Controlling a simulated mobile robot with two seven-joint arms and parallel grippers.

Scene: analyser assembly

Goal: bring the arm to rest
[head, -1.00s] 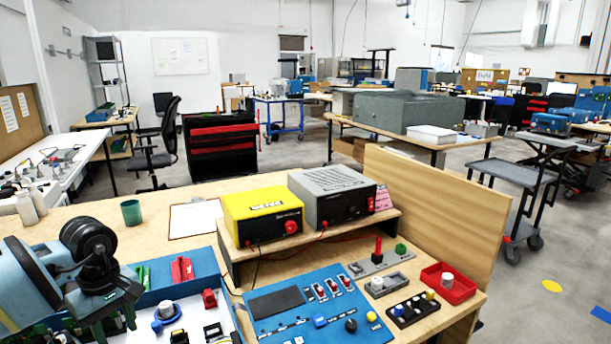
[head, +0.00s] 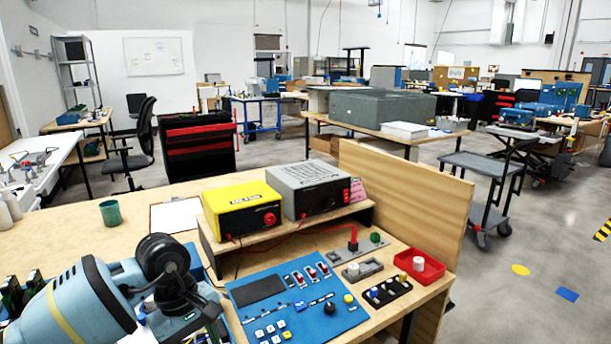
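My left arm (head: 85,300) comes in from the lower left of the head view, blue-grey with a black wrist joint. Its wrist end (head: 190,312) is above the front left of the workbench, left of the blue control panel (head: 295,305). The fingers of my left gripper cannot be made out, so I cannot tell if it is open or shut or holds anything. My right arm and gripper are not in view.
A yellow box (head: 242,209) and a grey box (head: 308,188) stand on a wooden riser. A red tray (head: 419,268) and a black knob strip (head: 385,291) are at the right. A green cup (head: 110,212) stands at the left. The arm covers the parts tray.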

